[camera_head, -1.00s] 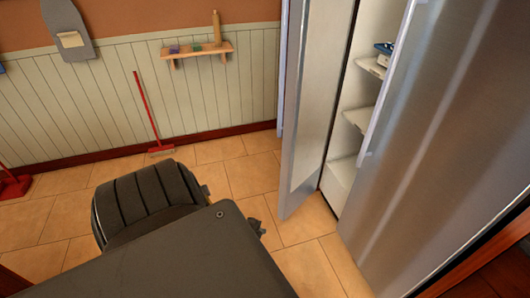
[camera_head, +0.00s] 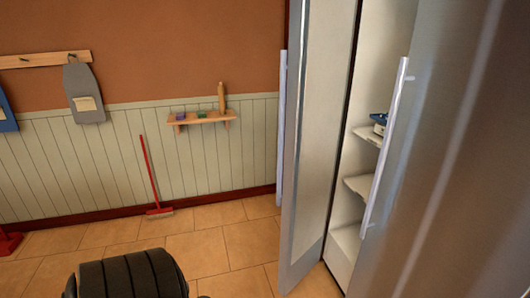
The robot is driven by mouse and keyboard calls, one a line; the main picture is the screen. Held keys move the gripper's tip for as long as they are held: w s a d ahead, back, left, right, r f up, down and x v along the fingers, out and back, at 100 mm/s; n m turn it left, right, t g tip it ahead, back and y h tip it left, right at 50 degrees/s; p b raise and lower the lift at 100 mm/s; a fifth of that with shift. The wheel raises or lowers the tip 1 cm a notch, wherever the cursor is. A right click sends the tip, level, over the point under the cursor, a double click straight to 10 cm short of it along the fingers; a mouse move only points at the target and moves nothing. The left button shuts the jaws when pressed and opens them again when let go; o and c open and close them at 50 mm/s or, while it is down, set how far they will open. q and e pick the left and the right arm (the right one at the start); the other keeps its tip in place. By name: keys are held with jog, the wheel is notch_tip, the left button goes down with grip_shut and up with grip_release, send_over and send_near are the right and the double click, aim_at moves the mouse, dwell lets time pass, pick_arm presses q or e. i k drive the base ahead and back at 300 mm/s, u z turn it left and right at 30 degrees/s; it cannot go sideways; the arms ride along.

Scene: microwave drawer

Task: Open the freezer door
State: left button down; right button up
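A tall steel fridge-freezer fills the right side. Its left door (camera_head: 307,165), which I take as the freezer door, stands swung open toward the left, with its pale inner face showing. A long vertical handle (camera_head: 281,130) is on that door's outer side. The gap shows a white compartment with shelves (camera_head: 358,186). The right door (camera_head: 450,180) looks closed, with its own vertical handle (camera_head: 385,145). A dark ribbed part of my own body shows at the bottom left, apart from the doors. Neither gripper shows.
A blue-and-white item (camera_head: 379,122) sits on an inner shelf. A red broom (camera_head: 151,175) leans on the panelled back wall below a small wooden shelf (camera_head: 202,120). A red object (camera_head: 8,243) stands at the left edge. The tiled floor (camera_head: 225,245) left of the open door is clear.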

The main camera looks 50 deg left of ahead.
aim_at(321, 32)
jog(key=u, duration=0.7)
jog(key=i, duration=1.1)
jog(key=u, duration=0.55)
